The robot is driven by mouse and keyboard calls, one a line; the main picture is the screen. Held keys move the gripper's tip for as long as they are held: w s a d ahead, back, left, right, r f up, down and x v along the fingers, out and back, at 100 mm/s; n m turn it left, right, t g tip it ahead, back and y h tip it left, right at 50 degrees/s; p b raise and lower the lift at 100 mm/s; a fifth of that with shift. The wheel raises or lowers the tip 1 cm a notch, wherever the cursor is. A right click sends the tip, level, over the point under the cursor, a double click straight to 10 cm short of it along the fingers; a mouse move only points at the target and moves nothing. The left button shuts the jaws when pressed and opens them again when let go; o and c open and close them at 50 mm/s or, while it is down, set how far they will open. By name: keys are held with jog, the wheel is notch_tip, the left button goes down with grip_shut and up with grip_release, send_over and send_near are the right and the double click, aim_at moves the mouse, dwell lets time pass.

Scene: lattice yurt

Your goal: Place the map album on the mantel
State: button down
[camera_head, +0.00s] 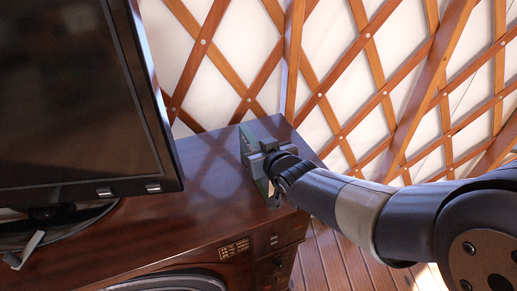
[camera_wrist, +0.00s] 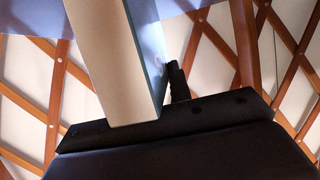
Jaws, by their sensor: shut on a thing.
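The map album (camera_head: 246,139) is a thin, greenish, upright slab at the right end of a dark wooden cabinet top (camera_head: 205,185). The wrist view shows its pale page edge (camera_wrist: 103,55) and a blue-green cover. My gripper (camera_head: 258,162) is shut on the album, reaching in from the right. My gripper and wrist hide part of the album. I cannot tell whether its lower edge touches the top. No separate mantel can be made out; the cabinet top is the only raised surface in view.
A large dark monitor (camera_head: 75,100) stands on the left of the cabinet top. The top between monitor and album is clear. A wooden lattice wall (camera_head: 330,90) rises close behind. Plank floor (camera_head: 335,262) lies beyond the cabinet's right end.

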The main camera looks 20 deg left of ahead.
jog(key=c, duration=1.3)
grip_release()
jog(key=shift+f, duration=0.1)
jog(key=shift+r, duration=0.2)
jog(key=p+v, duration=0.2)
jog(key=v, duration=1)
